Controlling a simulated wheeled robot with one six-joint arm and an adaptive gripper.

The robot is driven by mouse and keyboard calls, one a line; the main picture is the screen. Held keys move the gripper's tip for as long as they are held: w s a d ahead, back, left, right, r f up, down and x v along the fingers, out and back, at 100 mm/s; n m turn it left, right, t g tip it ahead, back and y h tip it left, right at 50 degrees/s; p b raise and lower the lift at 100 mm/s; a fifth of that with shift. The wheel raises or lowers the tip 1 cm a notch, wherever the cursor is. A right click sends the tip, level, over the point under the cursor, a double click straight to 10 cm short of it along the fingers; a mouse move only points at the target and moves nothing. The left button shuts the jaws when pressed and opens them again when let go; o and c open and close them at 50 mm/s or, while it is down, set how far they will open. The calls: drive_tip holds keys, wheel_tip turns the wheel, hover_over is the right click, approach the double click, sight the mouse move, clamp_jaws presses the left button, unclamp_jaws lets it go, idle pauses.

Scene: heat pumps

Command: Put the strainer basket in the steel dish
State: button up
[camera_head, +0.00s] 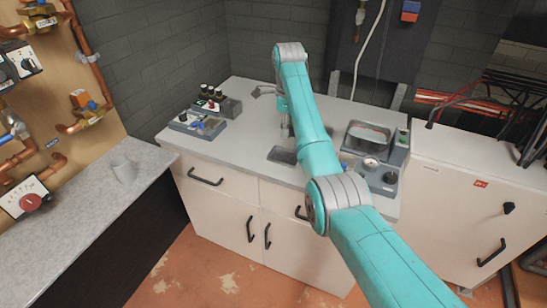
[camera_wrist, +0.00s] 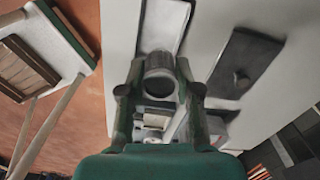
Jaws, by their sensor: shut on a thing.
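My gripper (camera_wrist: 158,82) is shut on a short grey cylinder with a dark round end, which looks like the strainer basket (camera_wrist: 159,62). A pale, shallow rectangular tray, which looks like the steel dish (camera_wrist: 165,22), lies just beyond the held piece in the wrist view. The held piece overlaps its near end there, and I cannot tell the height between them. In the head view my arm reaches over the worktop and mostly hides the gripper and basket. A grey flat rectangle (camera_head: 281,155) shows left of my arm; I cannot tell whether it is the dish.
A dark rectangular plate (camera_wrist: 245,62) with a small knob lies right of the pale tray. Knobbed devices (camera_head: 198,124) stand at the worktop's left. A grey unit with a basin and gauge (camera_head: 371,162) stands right of my arm.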

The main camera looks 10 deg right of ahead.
sight(284, 157)
wheel_tip(284, 157, down, 4)
drive_tip(key=shift+a, duration=0.15)
drive_tip(key=shift+f, duration=2.7)
drive_tip(key=shift+f, duration=0.1)
drive_tip(key=o, duration=1.1)
